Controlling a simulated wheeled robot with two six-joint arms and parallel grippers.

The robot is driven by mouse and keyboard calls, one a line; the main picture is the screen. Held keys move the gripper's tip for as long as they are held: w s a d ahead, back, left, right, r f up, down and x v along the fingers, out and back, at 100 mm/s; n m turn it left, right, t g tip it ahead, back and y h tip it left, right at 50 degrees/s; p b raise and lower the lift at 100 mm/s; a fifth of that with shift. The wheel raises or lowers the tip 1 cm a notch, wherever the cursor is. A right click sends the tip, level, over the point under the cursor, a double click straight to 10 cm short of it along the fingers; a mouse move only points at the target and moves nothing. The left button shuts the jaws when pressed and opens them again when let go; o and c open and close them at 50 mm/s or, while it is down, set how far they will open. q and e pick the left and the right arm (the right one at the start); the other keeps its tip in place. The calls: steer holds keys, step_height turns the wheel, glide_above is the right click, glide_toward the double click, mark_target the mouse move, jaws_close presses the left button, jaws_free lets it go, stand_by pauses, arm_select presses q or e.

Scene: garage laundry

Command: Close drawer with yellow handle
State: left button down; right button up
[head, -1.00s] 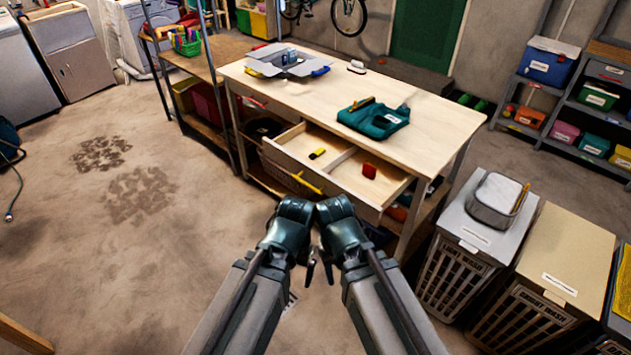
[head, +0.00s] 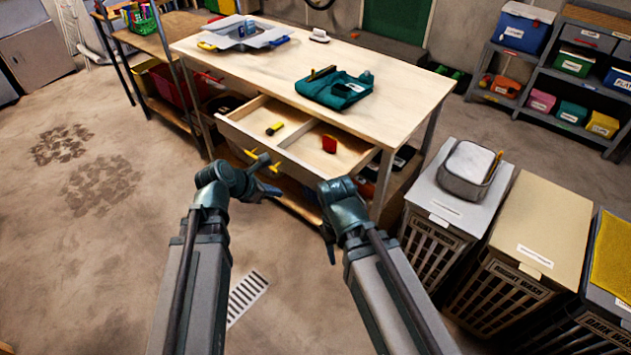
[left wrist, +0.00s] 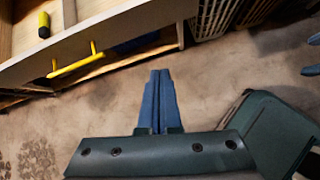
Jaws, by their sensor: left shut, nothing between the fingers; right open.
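The wooden drawer (head: 300,158) stands pulled out from the workbench. Its yellow handle (head: 274,168) is partly covered by my left gripper in the head view. The left wrist view shows the drawer front (left wrist: 125,28) at the top, with the whole yellow handle (left wrist: 76,63) at upper left. My left gripper (head: 266,172) is shut and empty in front of the drawer. Its fingertips (left wrist: 160,73) lie to the right of the handle in the wrist view, apart from it.
The drawer holds a yellow-and-black item (head: 274,128) and a red item (head: 329,144). Lidded hampers (head: 465,200) stand on the right. The floor at left is clear.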

arm_select(q)
steer(key=w+n, duration=0.2)
steer(key=n, duration=0.1)
steer(key=b, duration=0.7)
glide_toward(307, 181)
step_height(307, 181, down, 4)
steer(key=w+d, duration=0.1)
steer(key=d, duration=0.1)
steer(key=shift+w+d+f+t, duration=0.1)
steer(key=shift+w+d+t, duration=0.1)
steer(key=shift+w, duration=0.2)
steer(key=shift+w+d+f+t, duration=0.1)
steer(key=shift+w+t, duration=0.1)
steer(key=shift+w, duration=0.2)
arm_select(e)
step_height(307, 181, down, 8)
steer(key=d, duration=0.1)
steer(key=shift+w+r, duration=0.15)
steer(key=shift+w, duration=0.05)
